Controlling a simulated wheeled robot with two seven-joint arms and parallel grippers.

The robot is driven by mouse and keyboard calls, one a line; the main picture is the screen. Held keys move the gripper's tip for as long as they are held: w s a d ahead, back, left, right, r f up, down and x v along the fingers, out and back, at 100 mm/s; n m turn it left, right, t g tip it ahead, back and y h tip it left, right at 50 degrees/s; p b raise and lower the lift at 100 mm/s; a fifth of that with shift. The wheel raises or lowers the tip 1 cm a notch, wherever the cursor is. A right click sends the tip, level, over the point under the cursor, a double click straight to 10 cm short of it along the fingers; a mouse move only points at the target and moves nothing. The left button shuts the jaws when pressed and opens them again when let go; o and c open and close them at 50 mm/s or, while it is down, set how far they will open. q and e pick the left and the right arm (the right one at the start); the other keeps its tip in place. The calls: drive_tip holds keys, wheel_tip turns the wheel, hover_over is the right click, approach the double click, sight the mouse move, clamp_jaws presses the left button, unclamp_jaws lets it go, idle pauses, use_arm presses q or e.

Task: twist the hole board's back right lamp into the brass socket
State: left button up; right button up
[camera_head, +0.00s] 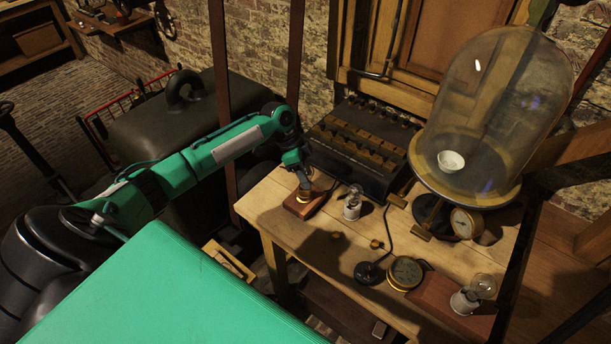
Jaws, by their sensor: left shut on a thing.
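My left gripper (301,175) points down over the small reddish-brown wooden block (311,208) at the table's back left. It is shut on a lamp, which its fingers almost wholly hide. The brass socket (305,196) shows on top of the block, right below the fingertips. I cannot tell how far the lamp sits in the socket. My right gripper is not in view. I cannot make out the hole board with certainty.
Right of the gripper stands a small glass lamp with a pale base (352,205). A dark battery case (364,145) is behind. The table's front left (290,235) is bare.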

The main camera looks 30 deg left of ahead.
use_arm(q)
drive_tip(key=shift+f+m, duration=0.1)
drive_tip(key=shift+m, duration=0.3)
drive_tip(key=shift+m+g+b, duration=0.6)
drive_tip(key=shift+m, duration=0.3)
drive_tip(key=m+g+b, duration=0.1)
drive_tip(key=m, duration=0.2)
drive_tip(key=shift+s+m+g+y, duration=0.15)
drive_tip(key=shift+m+g+y, duration=0.15)
drive_tip(key=shift+m, duration=0.3)
drive_tip(key=m+g+b, duration=0.1)
drive_tip(key=m, duration=0.1)
drive_tip(key=shift+m+y, duration=0.3)
drive_tip(key=shift+y, duration=0.1)
drive_tip(key=m+y, duration=0.1)
drive_tip(key=m, duration=0.2)
drive_tip(key=shift+g+b, duration=0.4)
